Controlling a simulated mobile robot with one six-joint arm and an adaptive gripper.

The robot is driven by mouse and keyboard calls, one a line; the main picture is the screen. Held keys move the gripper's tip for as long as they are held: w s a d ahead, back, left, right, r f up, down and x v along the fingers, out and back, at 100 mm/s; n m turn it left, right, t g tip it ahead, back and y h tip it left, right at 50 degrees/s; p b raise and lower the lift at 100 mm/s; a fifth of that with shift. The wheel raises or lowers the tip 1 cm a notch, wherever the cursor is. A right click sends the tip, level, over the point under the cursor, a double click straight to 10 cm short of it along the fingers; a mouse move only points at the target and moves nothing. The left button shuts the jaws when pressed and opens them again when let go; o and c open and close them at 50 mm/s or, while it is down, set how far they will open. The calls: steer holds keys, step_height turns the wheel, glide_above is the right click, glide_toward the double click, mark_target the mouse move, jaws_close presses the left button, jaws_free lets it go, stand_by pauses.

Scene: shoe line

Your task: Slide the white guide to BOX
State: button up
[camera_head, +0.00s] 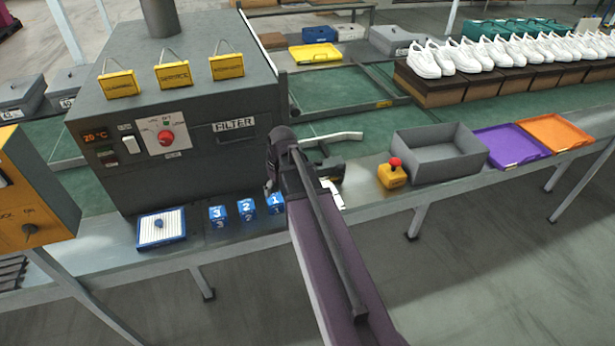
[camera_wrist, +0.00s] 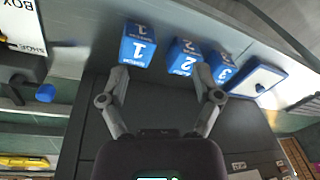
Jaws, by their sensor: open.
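The white guide (camera_head: 335,137) is a bent white bar over the green belt, just right of my wrist in the head view. A white plate (camera_wrist: 22,28) with the words BOX and SHOE shows at the top left of the wrist view; in the head view it is mostly hidden behind my arm. A dark block with a blue knob (camera_wrist: 45,92) lies beside it. My gripper (camera_wrist: 161,72) is open and empty, its fingers pointing toward blue cubes 1 and 2. The guide is not clearly visible in the wrist view.
Blue cubes 1 (camera_head: 275,203), 2 (camera_head: 246,209) and 3 (camera_head: 217,216) stand on the front ledge before the filter machine (camera_head: 190,120). A white-topped blue tray (camera_head: 161,228) is left of them.

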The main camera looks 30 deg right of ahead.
steer(key=w+d+r+n+t, duration=0.1)
steer(key=w+d, duration=0.1)
steer(key=d, duration=0.6)
steer(key=w+d+n, duration=0.1)
steer(key=w+d, duration=0.1)
steer(key=d, duration=0.6)
steer(key=n+t+y+p, duration=0.1)
steer(key=n+t+p, duration=0.1)
glide_toward(341, 166)
steer(key=v, duration=0.4)
steer(key=shift+f, duration=0.1)
steer(key=shift+f+b, duration=0.1)
steer(key=shift+b, duration=0.25)
steer(key=b+x, duration=1.2)
steer(key=x, duration=0.1)
steer(key=shift+w+f, duration=0.15)
steer(key=shift+f, duration=0.1)
